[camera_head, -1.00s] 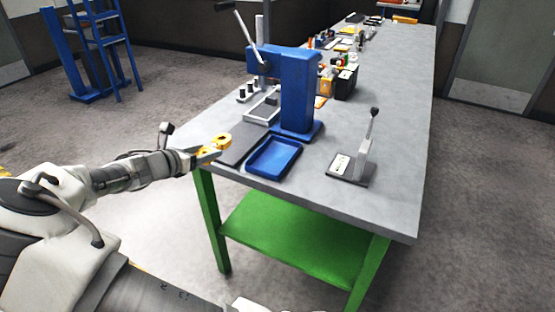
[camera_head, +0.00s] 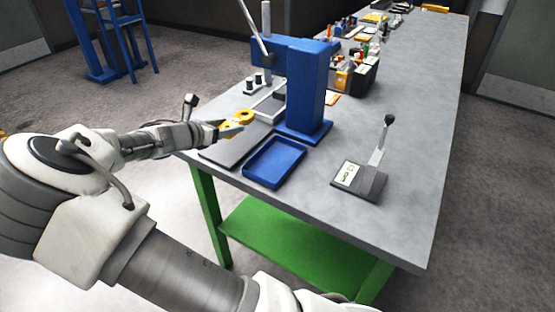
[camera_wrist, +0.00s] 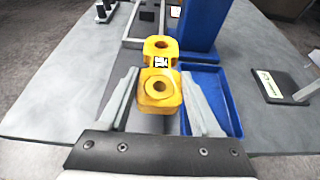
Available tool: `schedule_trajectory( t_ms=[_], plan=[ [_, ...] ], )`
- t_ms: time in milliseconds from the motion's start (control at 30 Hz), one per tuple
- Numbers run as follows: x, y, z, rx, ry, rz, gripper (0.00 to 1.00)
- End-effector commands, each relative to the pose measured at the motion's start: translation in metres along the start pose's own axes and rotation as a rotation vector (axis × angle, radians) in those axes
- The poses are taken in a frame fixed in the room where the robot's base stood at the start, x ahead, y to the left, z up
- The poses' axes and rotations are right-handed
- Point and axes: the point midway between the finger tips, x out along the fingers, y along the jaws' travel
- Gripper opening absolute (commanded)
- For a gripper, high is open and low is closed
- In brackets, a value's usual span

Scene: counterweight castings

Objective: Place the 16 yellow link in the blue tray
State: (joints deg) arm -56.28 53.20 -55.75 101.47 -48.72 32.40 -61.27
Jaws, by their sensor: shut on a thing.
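The yellow link (camera_wrist: 160,92) has two round holes and a small white label with dark marks, in the wrist view. My gripper (camera_wrist: 162,100) is shut on its near end, with one finger on each side. The link also shows in the head view (camera_head: 241,117), at the end of my gripper (camera_head: 222,129), above the dark grey mat on the near left of the table. The blue tray (camera_head: 249,178) lies flat and empty on the table, just right of the mat. In the wrist view the tray (camera_wrist: 231,122) is to the right of the link, partly behind my right finger.
A blue press (camera_head: 307,90) with a lever stands behind the tray. A small grey lever tool (camera_head: 367,178) with a label sits to the right. The dark grey mat (camera_head: 232,152) lies left of the tray. Several small items crowd the far table. The front right is clear.

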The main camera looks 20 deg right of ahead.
Motion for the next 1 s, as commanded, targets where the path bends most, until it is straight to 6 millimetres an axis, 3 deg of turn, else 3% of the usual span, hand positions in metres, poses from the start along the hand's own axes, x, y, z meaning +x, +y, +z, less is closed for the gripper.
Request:
schedule_trajectory(
  t_ms=[500, 833, 1000],
  plan=[
    [0.043, -0.094, -0.044, -0.004, -0.007, -0.007, 0.0],
    [0.053, -0.112, -0.056, -0.001, -0.003, -0.002, 0.0],
    [0.062, -0.112, -0.076, -0.002, -0.004, -0.003, 0.0]
  ],
)
